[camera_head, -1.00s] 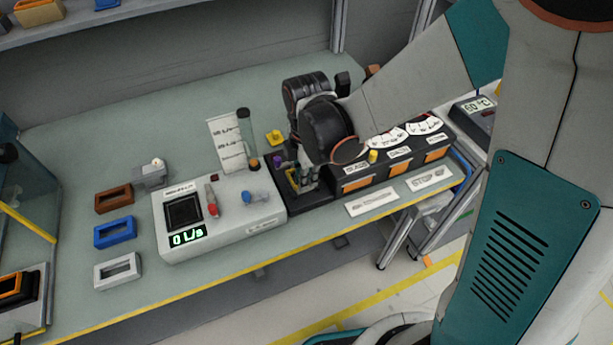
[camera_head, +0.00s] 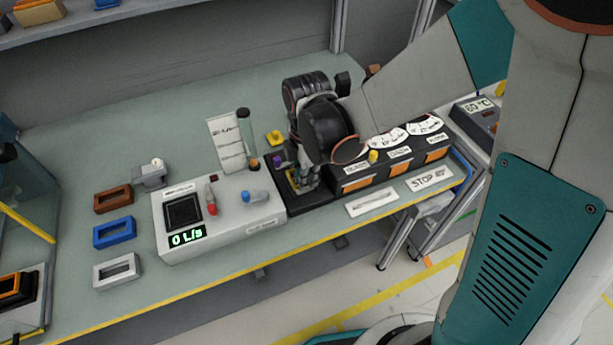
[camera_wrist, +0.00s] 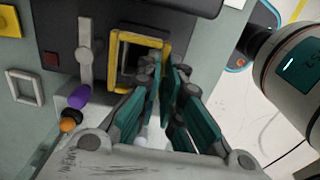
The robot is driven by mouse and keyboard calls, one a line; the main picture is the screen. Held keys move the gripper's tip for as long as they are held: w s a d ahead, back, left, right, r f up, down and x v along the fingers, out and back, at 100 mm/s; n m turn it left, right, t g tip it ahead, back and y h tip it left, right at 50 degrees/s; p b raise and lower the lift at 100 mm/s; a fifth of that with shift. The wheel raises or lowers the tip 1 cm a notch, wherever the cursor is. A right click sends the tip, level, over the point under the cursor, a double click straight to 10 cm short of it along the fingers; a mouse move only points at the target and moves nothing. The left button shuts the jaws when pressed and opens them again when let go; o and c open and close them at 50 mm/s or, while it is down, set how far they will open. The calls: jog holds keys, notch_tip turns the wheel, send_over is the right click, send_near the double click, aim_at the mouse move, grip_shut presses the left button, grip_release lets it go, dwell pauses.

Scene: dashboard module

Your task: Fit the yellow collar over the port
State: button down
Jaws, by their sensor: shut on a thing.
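The yellow collar (camera_wrist: 117,45) is a rectangular frame at top centre of the wrist view. My gripper (camera_wrist: 168,68) is shut on its right-hand side. A dark rectangular opening with a pale inner edge, apparently the port (camera_wrist: 131,58), shows inside the collar. Whether the collar surrounds it fully or is still above it I cannot tell; my fingers cover the lower right corner. In the head view my gripper (camera_head: 305,181) points down at the left end of the black dashboard module (camera_head: 324,196), and only a sliver of collar shows.
A grey box with a display (camera_head: 220,222) and levers stands left of the module. Brown, blue and white frames (camera_head: 117,270) lie further left. A purple knob (camera_head: 277,159), a yellow block (camera_head: 274,138) and a clear tube (camera_head: 247,135) are near my gripper. Dials and orange panels lie right.

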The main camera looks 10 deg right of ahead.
jog(key=shift+f+b, duration=0.7)
jog(key=shift+f, duration=0.2)
jog(key=c, duration=1.7)
grip_release()
